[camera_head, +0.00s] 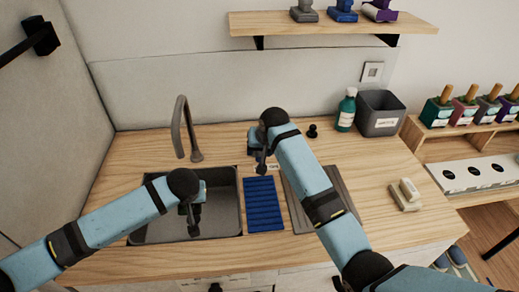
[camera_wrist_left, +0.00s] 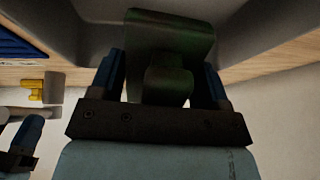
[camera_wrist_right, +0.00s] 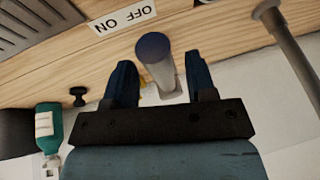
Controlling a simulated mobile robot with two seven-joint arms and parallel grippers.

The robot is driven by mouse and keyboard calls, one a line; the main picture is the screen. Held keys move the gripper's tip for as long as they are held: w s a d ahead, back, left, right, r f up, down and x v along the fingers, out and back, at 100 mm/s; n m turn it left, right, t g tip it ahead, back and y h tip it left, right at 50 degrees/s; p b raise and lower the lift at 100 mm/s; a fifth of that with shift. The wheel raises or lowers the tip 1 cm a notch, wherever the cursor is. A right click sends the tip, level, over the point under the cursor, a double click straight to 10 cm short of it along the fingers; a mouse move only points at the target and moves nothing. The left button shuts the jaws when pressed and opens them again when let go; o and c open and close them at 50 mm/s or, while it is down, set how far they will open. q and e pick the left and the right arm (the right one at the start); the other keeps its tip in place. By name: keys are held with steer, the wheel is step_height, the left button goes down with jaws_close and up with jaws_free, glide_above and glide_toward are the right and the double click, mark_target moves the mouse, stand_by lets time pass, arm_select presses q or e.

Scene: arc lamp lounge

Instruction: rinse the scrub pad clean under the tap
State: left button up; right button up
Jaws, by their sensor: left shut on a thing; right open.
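My left gripper (camera_head: 193,207) is down inside the grey sink (camera_head: 225,200). It is shut on a dark green scrub pad with a knob-like grip, which fills the left wrist view (camera_wrist_left: 170,35). The tap's curved grey spout (camera_head: 183,115) rises behind the sink; no water shows from it. My right gripper (camera_head: 262,160) is open behind the blue mat. In the right wrist view a grey upright handle with a blue top (camera_wrist_right: 157,57) shows between its fingers; I cannot tell whether they touch it. An OFF/ON label (camera_wrist_right: 122,18) lies beside the handle.
A blue ribbed mat (camera_head: 263,205) lies right of the sink, then a grey ribbed board (camera_head: 300,215). A green bottle (camera_head: 346,110), a grey bin (camera_head: 380,112) and a small black knob (camera_head: 312,131) stand behind. Pale blocks (camera_head: 406,195) lie at the right. A shelf (camera_head: 330,23) hangs above.

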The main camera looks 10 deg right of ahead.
steer(key=shift+f, duration=0.1)
jaws_close()
steer(key=shift+w+d+n+y, duration=0.2)
steer(key=shift+d+n+y, duration=0.2)
steer(key=shift+d+n, duration=0.6)
steer(key=shift+a, duration=0.1)
jaws_free()
steer(key=v, duration=1.2)
steer(key=shift+w, duration=0.15)
